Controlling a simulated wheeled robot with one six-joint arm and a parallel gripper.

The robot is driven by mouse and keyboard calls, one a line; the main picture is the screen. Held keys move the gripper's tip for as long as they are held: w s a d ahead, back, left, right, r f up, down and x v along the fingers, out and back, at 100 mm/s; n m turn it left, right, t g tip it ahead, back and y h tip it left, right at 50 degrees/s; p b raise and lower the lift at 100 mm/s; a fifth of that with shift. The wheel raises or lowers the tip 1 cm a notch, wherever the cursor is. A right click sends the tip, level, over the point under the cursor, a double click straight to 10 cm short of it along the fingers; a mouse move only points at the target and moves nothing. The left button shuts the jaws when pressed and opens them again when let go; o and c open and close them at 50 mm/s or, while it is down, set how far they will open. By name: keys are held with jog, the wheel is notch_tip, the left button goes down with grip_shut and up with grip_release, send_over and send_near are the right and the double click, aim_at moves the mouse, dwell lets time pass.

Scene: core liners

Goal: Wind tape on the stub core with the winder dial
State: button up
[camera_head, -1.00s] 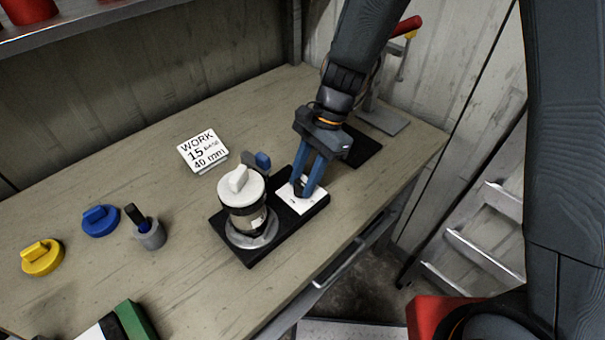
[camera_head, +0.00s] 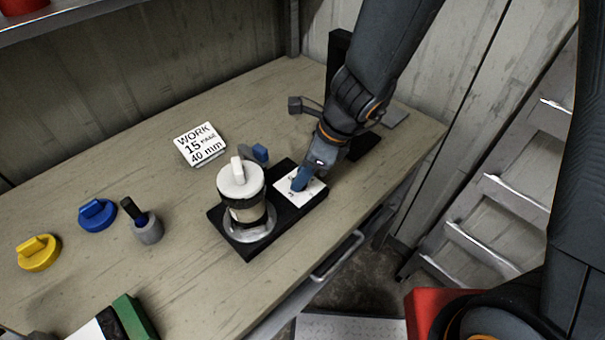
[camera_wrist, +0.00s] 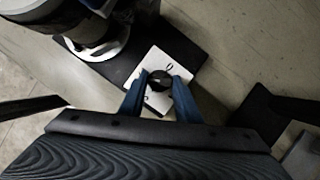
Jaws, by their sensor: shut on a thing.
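The winder is a black base (camera_head: 284,221) on the bench, with a round silver plate at its left end. The stub core (camera_head: 247,209) stands upright on that plate under a white cap with a raised grip (camera_head: 240,182). A white dial plate (camera_head: 312,190) lies on the base's right end. My gripper (camera_head: 301,180) points down over it, its blue fingers shut on the black dial knob (camera_wrist: 159,80), which shows between the fingertips in the wrist view. The fingers hide the knob in the head view.
A work card (camera_head: 201,145) reads 15 and 40 mm. A blue cap (camera_head: 97,215), a yellow cap (camera_head: 38,252) and a grey cup (camera_head: 147,228) holding a dark tool stand left. A small blue-topped part (camera_head: 260,152) is behind the winder.

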jog(key=m+t+b, duration=0.1)
jog(key=m, duration=0.1)
jog(key=m+t+b, duration=0.1)
jog(key=m, duration=0.2)
jog(key=shift+s+a+m+h, duration=0.15)
jog(key=shift+m+h, duration=0.15)
jog(key=shift+h, duration=0.1)
jog(key=shift+b, duration=0.3)
jog(key=shift+r, duration=0.1)
jog(key=o, duration=1)
jog(key=shift+o, duration=0.2)
jog(key=p+v, duration=0.6)
jog(key=v, duration=0.1)
jog(key=shift+s+r, duration=0.15)
jog(key=shift+r, duration=0.15)
